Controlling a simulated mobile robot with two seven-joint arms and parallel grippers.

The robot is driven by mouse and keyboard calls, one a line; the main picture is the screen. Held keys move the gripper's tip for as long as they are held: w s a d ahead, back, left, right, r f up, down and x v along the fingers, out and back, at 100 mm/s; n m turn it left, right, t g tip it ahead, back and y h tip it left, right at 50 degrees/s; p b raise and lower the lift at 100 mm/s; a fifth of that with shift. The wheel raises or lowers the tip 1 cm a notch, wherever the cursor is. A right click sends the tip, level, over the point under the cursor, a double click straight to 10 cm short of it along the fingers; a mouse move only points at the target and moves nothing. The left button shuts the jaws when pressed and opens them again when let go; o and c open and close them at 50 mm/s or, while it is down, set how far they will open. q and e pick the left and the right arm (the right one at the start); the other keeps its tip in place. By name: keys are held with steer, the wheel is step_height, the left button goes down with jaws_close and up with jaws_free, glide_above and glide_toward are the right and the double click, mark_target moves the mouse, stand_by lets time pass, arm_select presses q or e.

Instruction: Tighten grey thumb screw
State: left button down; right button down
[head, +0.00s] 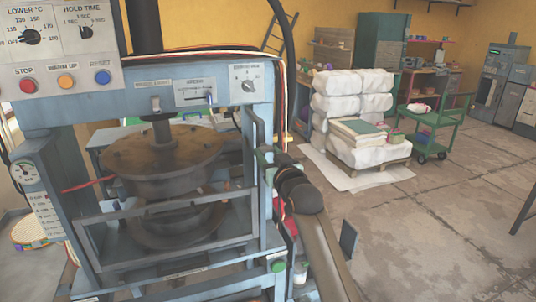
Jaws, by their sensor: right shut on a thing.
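The blue-grey plate press (265,85) fills the left of the head view, with a round brown platen (165,155) behind a grey guard frame (165,210). My right arm comes up from the bottom, and its gripper (267,158) is at the press's right edge, beside the guard's upright. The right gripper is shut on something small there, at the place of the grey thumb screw. The jaws and arm hide the screw, so its shape and seating cannot be made out. My left gripper is not in view.
A control panel (60,55) with dials and coloured buttons stands at upper left. A green knob (278,265) is low on the press. White bales (340,105) and a green trolley (435,125) stand behind. The floor at right is clear.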

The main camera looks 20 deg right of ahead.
steer(key=shift+c, duration=1.8)
jaws_free()
steer(key=shift+s, duration=0.1)
steer(key=s+b, duration=0.2)
steer(key=s, duration=1)
steer(key=shift+s+d, duration=0.2)
